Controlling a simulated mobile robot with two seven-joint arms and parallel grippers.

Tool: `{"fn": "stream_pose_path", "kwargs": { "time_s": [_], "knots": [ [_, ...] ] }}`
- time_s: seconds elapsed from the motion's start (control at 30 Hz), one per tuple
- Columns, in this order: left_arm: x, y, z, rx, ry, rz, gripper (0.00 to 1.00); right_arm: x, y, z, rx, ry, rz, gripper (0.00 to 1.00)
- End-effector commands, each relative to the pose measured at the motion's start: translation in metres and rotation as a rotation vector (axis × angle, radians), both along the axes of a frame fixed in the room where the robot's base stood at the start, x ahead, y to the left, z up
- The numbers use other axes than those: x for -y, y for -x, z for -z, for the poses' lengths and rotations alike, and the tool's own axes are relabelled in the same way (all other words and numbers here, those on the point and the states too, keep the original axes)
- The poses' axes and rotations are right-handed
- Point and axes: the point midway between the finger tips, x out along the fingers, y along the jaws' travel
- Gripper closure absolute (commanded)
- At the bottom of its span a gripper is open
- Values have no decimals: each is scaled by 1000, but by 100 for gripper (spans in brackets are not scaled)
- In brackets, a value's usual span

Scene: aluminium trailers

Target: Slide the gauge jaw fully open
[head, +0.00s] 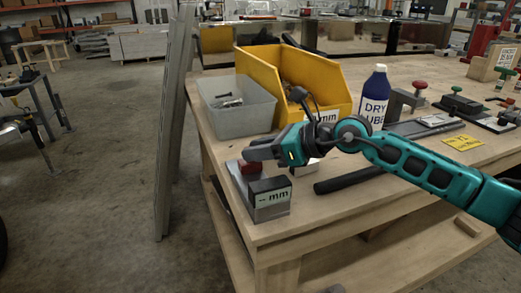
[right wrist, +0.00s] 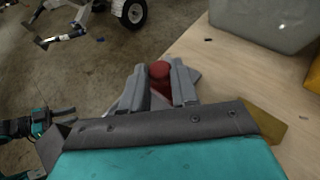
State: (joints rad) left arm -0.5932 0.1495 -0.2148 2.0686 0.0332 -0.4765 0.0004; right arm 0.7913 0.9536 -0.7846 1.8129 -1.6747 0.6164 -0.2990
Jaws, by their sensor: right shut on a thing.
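The gauge (head: 270,208) sits at the front left corner of the wooden bench, a grey metal body with a dark display box reading "-- mm". Its red jaw knob (head: 248,168) stands just behind the display box. My right gripper (head: 250,156) reaches in from the right and is over the knob. In the right wrist view the red knob (right wrist: 160,72) is between the two grey fingers, which are shut on it. The fingers hide part of the jaw and rail. My left gripper is not in the head view; teal and black parts of mine show at the left of the wrist view.
Behind the gauge stand a grey bin (head: 237,107) and a yellow bin (head: 262,65). A blue lube bottle (head: 374,98) stands right of them. A black bar (head: 350,180) lies under my right forearm. The bench's left edge is close to the gauge, with open floor beyond.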

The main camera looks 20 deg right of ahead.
Motion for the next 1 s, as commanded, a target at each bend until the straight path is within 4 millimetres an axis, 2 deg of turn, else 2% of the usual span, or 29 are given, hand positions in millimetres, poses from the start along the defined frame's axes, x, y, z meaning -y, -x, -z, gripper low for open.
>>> {"fn": "stream_pose_path", "kwargs": {
  "time_s": [0.03, 0.3, 0.63, 1.0],
  "knots": [
    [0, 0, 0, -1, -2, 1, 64, 2, -3, -3, 13, -2, 9, 70],
    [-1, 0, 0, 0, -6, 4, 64, 2, -2, -3, 9, -1, 6, 47],
    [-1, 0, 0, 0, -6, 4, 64, 8, 3, -4, 7, 1, 8, 47],
    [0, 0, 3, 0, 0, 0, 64, 52, 45, -27, 6, 4, 9, 47]
  ]
}}
